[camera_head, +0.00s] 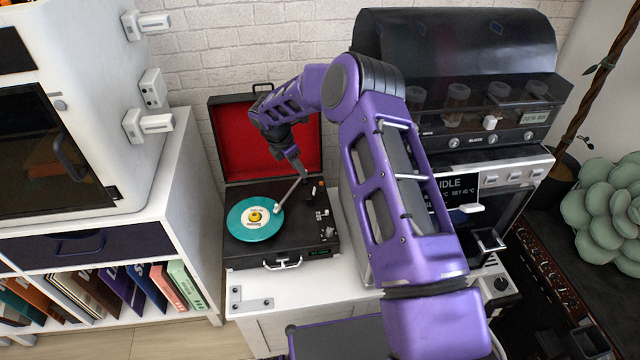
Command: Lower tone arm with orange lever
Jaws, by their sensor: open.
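The turntable is a black suitcase record player (326,228) with its red-lined lid (230,150) standing open. A teal record (255,232) with a pale label lies on its platter. The light tone arm (290,192) runs from the back right of the deck, and its head end is over the record's right edge; I cannot tell whether it touches the record. My gripper (302,174) is open, pointing down by the tone arm's rear end and partly covering that area.
The player stands on a white cabinet (253,283) against a white brick wall. A white shelf unit (185,180) with records stands at left. A black and steel machine (455,80) stands behind my purple arm at right. A large succulent (605,205) is at far right.

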